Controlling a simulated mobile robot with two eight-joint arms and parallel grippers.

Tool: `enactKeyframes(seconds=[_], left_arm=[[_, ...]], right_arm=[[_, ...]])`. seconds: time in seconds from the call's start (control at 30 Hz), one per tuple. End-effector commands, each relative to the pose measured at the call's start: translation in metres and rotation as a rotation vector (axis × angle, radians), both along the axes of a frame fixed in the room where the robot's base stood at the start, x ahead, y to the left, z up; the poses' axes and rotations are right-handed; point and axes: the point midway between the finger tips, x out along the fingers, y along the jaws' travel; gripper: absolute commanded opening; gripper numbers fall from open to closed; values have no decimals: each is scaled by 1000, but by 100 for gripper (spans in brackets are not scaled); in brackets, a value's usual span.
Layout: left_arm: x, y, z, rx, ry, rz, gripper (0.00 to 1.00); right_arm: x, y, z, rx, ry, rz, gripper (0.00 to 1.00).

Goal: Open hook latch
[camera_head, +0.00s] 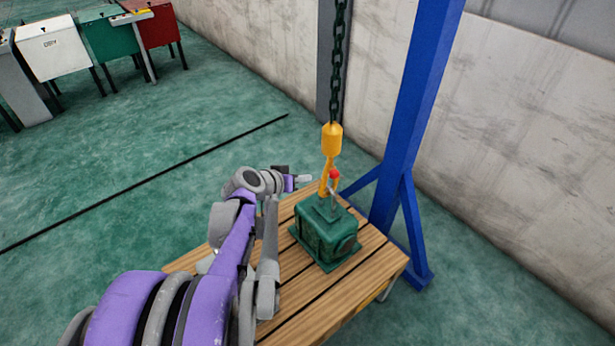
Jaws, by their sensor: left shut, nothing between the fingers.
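A yellow hoist hook (328,172) hangs on a dark chain (339,50) above the table. A small red part (334,173) shows on its right side; whether the latch is open or shut is too small to tell. A green box-shaped load (327,236) with a metal ring (333,196) on top sits on the wooden table (345,290) under the hook. My left gripper (305,178) is shut and empty, just left of the hook and apart from it, pointing right. My right gripper is not in view.
A blue steel post (415,110) with braces stands right behind the table, near the concrete wall (250,50). White, green and red bins (108,38) stand far back left. The green floor left of the table is clear.

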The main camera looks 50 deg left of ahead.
Motion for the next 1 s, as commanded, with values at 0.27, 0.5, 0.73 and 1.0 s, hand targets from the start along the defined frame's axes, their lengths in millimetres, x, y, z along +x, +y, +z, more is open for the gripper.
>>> enactKeyframes(seconds=[0.27, 0.5, 0.73, 1.0], left_arm=[[2, 0, 1, 5, 6, -9, 0], [51, -1, 28, 175, 207, -308, 0], [82, -3, 56, 342, 414, -635, 0], [84, -3, 58, 375, 460, -706, 0]], right_arm=[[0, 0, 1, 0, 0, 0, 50], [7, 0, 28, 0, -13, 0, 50], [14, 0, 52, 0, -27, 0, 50], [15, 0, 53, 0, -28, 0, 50]])
